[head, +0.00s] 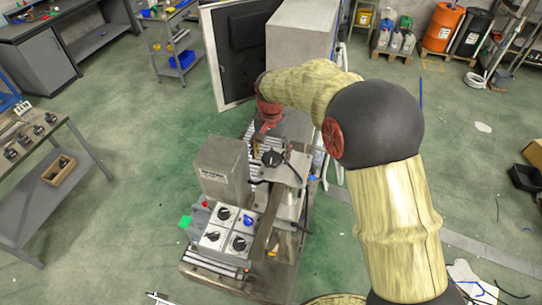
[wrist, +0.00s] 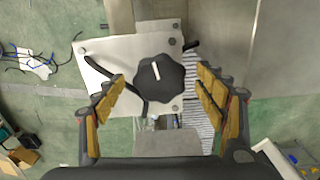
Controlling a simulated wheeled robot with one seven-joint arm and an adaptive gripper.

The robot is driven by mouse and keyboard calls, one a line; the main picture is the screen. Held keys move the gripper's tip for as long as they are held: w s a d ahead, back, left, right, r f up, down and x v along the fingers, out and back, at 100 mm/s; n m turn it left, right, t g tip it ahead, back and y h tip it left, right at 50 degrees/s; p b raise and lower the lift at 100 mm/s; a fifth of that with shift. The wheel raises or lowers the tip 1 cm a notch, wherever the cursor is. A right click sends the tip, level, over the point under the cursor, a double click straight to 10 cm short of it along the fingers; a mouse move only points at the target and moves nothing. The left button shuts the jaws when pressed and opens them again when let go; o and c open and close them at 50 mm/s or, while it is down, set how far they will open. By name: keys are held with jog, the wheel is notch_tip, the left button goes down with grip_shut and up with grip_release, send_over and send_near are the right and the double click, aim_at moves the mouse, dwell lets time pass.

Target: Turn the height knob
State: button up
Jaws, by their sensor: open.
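A black lobed knob (wrist: 158,77) with a white pointer mark sits on a pale metal plate (wrist: 105,58) in the wrist view. The same knob shows on top of the machine in the head view (head: 271,158). No label is legible, so I cannot confirm it is the height knob. My gripper (wrist: 162,82) is open, its padded fingers on the left and right of the knob, with clear gaps to both sides. In the head view my gripper (head: 269,126) is at the machine, partly hidden by my arm; whether its fingertips are level with the knob is unclear.
A control panel (head: 229,229) with several black knobs and a blue one stands at the machine's front. A grey box (head: 221,167) rises left of the knob, and a large grey cabinet (head: 303,30) stands behind. A bench (head: 38,145) is at far left. Green floor surrounds the machine.

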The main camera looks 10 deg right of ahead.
jog(key=shift+f, duration=0.6)
jog(key=c, duration=0.3)
jog(key=c, duration=0.8)
jog(key=shift+c, duration=0.2)
